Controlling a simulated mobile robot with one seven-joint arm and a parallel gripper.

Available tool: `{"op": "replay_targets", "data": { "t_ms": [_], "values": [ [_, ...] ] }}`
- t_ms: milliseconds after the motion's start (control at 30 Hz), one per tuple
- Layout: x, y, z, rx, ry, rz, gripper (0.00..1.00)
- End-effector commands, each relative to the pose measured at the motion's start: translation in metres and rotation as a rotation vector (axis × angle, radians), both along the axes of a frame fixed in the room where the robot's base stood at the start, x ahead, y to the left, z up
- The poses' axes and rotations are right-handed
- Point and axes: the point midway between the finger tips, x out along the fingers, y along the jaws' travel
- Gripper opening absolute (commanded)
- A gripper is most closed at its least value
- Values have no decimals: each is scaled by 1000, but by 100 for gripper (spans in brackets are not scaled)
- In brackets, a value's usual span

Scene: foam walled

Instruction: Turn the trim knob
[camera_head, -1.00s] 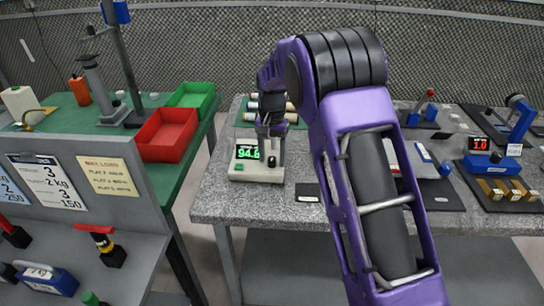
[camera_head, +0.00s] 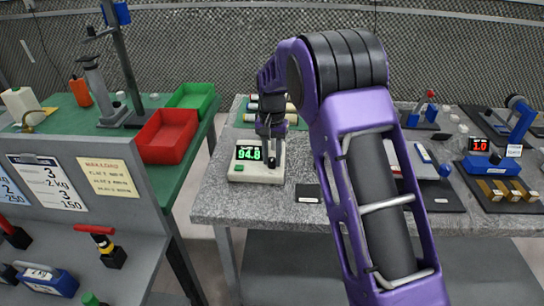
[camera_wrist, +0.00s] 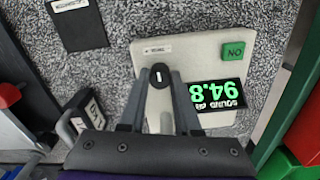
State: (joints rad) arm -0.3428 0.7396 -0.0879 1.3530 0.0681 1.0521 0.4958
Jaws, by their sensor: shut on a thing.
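The trim knob (camera_wrist: 160,78) is a small dark round knob with a white index line, on a pale box (camera_wrist: 180,50). In the wrist view my gripper (camera_wrist: 160,80) is shut on the knob, one finger on each side. The box has a green display reading 94.8 and a green button (camera_wrist: 233,51). In the head view the box (camera_head: 255,176) stands on the grey granite table, with its display (camera_head: 248,153) facing me. There my gripper (camera_head: 270,148) comes down over the right part of the box and hides the knob.
A black plate (camera_head: 307,193) lies right of the box. Rolls (camera_head: 290,107) lie behind it. A red bin (camera_head: 167,134) and a green bin (camera_head: 192,97) stand on the green table at left. A blue device (camera_head: 492,163) with a red display is at the right.

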Motion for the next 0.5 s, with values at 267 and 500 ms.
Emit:
{"op": "replay_targets", "data": {
  "t_ms": [267, 500],
  "values": [
    [0, 0, 2, 0, 0, 172, 0],
    [0, -1, 2, 0, 1, 396, 0]
  ]
}}
